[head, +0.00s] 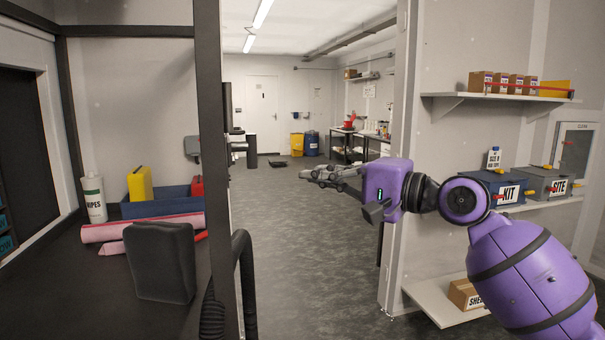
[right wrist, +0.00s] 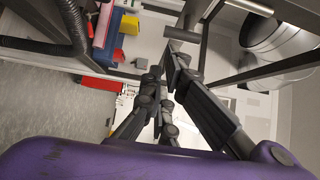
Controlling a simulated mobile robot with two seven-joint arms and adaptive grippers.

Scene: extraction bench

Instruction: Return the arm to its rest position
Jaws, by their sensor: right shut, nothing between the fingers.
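My right arm comes in from the lower right of the head view, a purple arm bent at the elbow. Its right gripper (head: 318,175) points left over the open floor, with grey fingers closed together and nothing held. The fingers also show in the right wrist view (right wrist: 168,85), close together with nothing between them. My left gripper is not in either view.
A dark post (head: 208,120) stands left of the gripper, beside a bench with a wipes tub (head: 94,199) and pink rolls (head: 130,231). Right are a shelf (head: 500,97) of boxes and a KIT case (head: 492,186). Grey floor (head: 310,260) is free between.

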